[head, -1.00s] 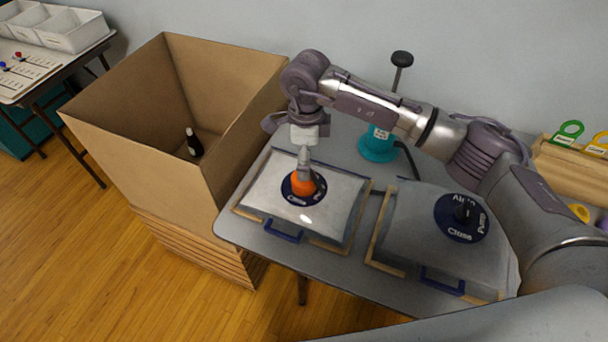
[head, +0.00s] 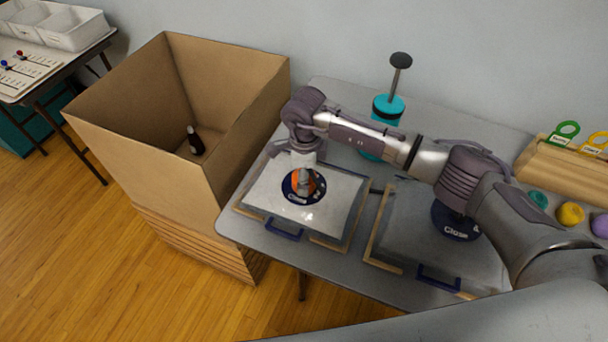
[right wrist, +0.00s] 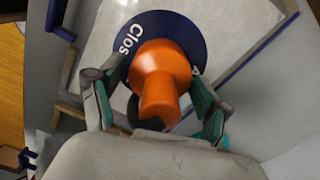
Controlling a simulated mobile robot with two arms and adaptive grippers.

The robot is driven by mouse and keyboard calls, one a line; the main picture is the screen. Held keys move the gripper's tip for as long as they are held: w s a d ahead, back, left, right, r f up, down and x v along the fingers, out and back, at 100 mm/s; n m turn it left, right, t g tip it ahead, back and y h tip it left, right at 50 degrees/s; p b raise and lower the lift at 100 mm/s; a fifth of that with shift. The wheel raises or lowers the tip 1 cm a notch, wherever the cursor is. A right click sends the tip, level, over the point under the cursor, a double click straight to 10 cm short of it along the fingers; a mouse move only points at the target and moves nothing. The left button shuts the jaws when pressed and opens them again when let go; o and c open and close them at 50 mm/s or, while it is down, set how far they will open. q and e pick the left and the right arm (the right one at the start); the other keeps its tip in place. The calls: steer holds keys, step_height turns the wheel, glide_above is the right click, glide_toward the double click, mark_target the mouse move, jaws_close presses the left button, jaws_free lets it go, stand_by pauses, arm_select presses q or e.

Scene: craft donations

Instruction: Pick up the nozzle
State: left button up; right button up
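The orange nozzle (right wrist: 160,78) stands on the round dark blue valve label (right wrist: 205,40) of the left clear bag (head: 262,196). It also shows in the head view (head: 295,184), partly hidden by my right gripper (head: 305,186). In the right wrist view my right gripper (right wrist: 158,105) is open, with one finger on each side of the nozzle and small gaps visible. The lower end of the nozzle is partly hidden by the gripper in the head view. My left gripper is not in view.
A second bag (head: 395,225) with a blue valve label lies to the right, partly under my arm. A teal pump (head: 388,106) stands behind. A tall cardboard box (head: 135,145) holding a dark bottle (head: 194,140) is at the left. A wooden rack (head: 545,165) is at the right.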

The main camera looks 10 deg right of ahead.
steer(key=c, duration=0.7)
steer(key=shift+c, duration=0.2)
steer(key=shift+r, duration=0.15)
